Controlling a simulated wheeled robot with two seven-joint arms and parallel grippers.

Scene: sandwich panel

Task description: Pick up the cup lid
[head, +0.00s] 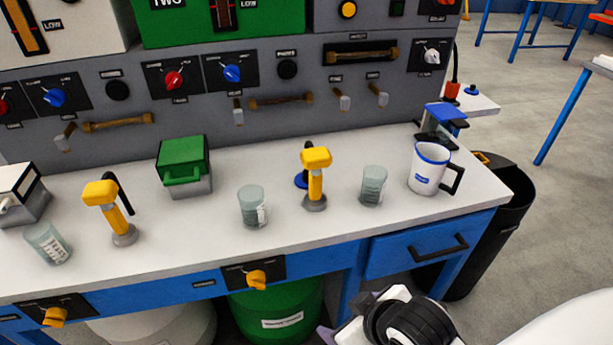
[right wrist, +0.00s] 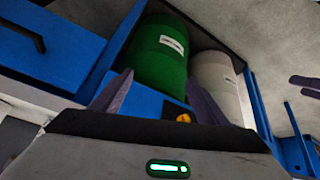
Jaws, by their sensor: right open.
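A white cup (head: 428,170) with a blue rim and dark handle stands at the right end of the bench. A small blue knobbed piece (head: 471,89), perhaps the cup lid, lies on a white surface beyond the bench's right end; I cannot tell for sure. My right gripper (right wrist: 158,98) is open and empty in the right wrist view, with its two dark purple fingers apart. In the head view my right arm is low, in front of the bench and below the cup. Dark prongs at the right wrist view's right edge may be my left gripper (right wrist: 305,84); its state is unclear.
The bench top (head: 330,225) holds clear beakers (head: 252,206), yellow-headed tools (head: 316,180) and a green box (head: 184,165). A blue-topped device (head: 446,115) stands behind the cup. A blue drawer (head: 400,258), green drum (head: 275,315) and black bin (head: 515,190) are below or beside the bench.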

